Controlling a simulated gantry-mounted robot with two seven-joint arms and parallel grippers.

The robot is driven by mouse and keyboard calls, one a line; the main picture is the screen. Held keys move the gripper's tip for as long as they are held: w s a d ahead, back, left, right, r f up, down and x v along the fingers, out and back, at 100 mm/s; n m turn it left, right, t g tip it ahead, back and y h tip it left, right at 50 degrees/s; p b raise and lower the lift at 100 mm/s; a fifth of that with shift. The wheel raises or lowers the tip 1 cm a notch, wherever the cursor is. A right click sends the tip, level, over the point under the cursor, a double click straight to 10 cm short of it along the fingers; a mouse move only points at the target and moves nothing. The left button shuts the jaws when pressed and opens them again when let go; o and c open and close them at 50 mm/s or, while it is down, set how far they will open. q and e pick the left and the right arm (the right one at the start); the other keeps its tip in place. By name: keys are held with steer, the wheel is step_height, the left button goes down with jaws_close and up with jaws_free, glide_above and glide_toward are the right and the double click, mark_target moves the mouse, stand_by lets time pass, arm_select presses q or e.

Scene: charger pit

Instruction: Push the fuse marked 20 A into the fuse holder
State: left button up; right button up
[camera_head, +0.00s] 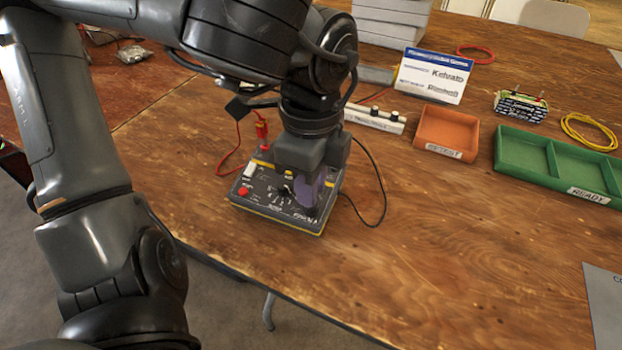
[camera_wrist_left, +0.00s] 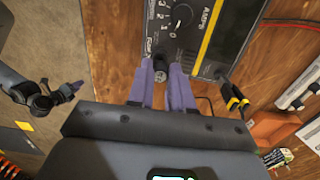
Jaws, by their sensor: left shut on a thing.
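My left gripper (camera_head: 308,205) points down over the front right part of a black charger box (camera_head: 262,203) with yellow edging. In the left wrist view, its purple fingers (camera_wrist_left: 160,68) are closed around a small dark part with a pale end, at the fuse holder spot on the panel (camera_wrist_left: 207,72). I take this part for the fuse; its 20 A marking is not readable, and I cannot tell how deep it sits. In the head view the fingers hide it. My right gripper (camera_wrist_left: 72,90) shows small at the left of the left wrist view, away from the box.
A red plug (camera_head: 262,130) and cables lie behind the box; a black cable loops at its right. Further right are a white strip (camera_head: 375,119), an orange tray (camera_head: 421,137), a green tray (camera_head: 500,148) and a sign (camera_head: 432,76).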

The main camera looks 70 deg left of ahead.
arm_select(q)
steer(key=shift+f, duration=0.9)
stand_by(1.4)
steer(key=o, duration=0.9)
steer(key=shift+o, duration=0.3)
steer(key=shift+o, duration=0.5)
steer(key=shift+r, duration=0.1)
step_height(320, 180, up, 6)
steer(key=p, duration=0.5)
steer(key=shift+p, duration=0.3)
steer(key=shift+r+p, duration=0.55)
steer(key=shift+r, duration=0.15)
